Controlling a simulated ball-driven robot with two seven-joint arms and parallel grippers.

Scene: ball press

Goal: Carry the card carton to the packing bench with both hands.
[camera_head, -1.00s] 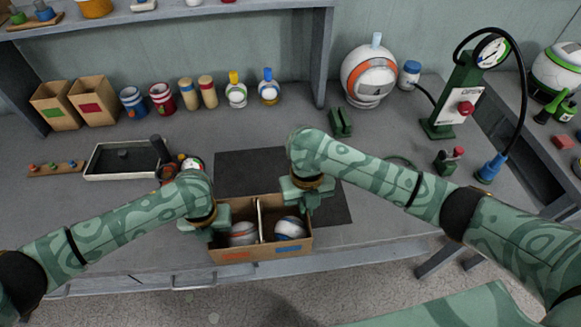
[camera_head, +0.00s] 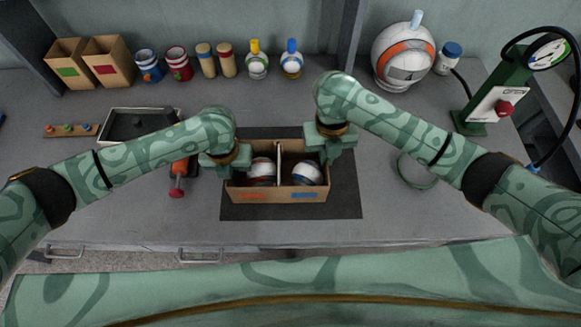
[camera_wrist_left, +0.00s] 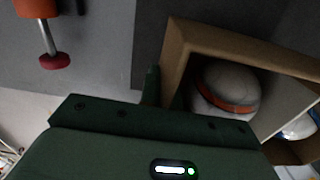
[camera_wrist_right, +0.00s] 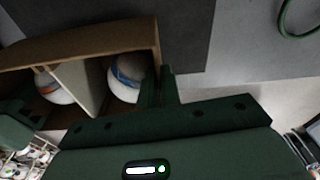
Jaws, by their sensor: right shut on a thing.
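The open card carton (camera_head: 278,196) is level over the dark mat on the packing bench (camera_head: 180,222); I cannot tell whether it touches the mat. It holds two balls, a white one with an orange-red band (camera_head: 262,170) and a white one with blue (camera_head: 307,174), split by a card divider. My right gripper (camera_wrist_right: 160,88) is shut on the carton's right wall, one finger on each side. My left gripper (camera_wrist_left: 153,90) is at the left wall, with one finger showing outside it. Its other finger is hidden, so its grip is unclear.
The dark mat (camera_head: 340,205) has bare room around the carton. An orange-handled tool (camera_head: 178,178) and a black-and-white tray (camera_head: 130,123) lie to the left. A green cable ring (camera_head: 415,178) lies to the right. Small cartons, tins and bottles line the back.

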